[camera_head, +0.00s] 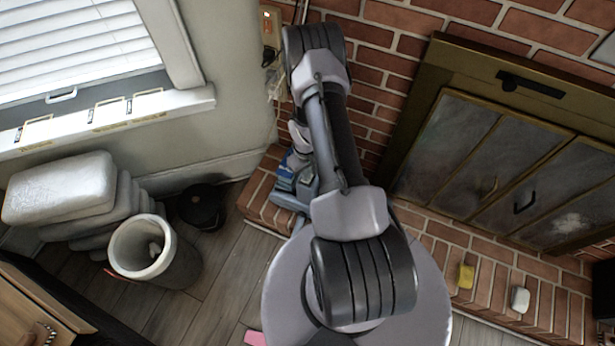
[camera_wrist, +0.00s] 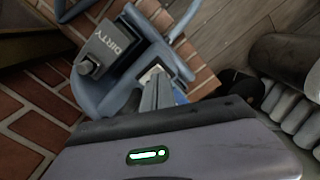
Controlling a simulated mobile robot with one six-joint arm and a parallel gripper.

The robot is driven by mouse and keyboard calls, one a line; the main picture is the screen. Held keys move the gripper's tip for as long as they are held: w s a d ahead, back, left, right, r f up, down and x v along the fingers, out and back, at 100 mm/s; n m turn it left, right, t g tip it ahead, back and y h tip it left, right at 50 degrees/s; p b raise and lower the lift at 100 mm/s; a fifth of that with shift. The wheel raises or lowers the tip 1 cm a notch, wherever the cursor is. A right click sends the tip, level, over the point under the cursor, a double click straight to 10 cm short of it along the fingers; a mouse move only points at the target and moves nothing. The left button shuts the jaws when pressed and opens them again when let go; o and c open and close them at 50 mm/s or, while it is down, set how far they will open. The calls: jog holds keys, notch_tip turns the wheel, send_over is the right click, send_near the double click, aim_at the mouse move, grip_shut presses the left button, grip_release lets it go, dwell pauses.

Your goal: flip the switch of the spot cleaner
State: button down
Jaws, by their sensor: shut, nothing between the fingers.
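The spot cleaner is a blue and grey machine with a grey tank marked "DIRTY" in the wrist view (camera_wrist: 85,100). In the head view its blue body (camera_head: 287,180) shows at the left side of my arm, on the brick hearth, and is partly hidden by the arm. My gripper (camera_wrist: 153,76) is shut and empty. Its fingertips are at or just above the machine's top, beside the tank; I cannot tell whether they touch it. I cannot make out the switch; the fingers may cover it.
The brick hearth (camera_head: 440,252) runs along the fireplace (camera_head: 490,165) at right. A yellow sponge (camera_head: 466,276) and a white block (camera_head: 520,299) lie on it. A grey bin (camera_head: 178,262), stacked cushions (camera_head: 60,190) and a dark round object (camera_head: 200,206) stand at left.

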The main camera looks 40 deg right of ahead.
jog(key=shift+f+b, duration=0.55)
jog(key=shift+f, duration=0.15)
notch_tip(320, 180, up, 7)
jog(key=p, duration=0.4)
jog(key=shift+r+p, duration=0.1)
jog(key=shift+p, duration=0.25)
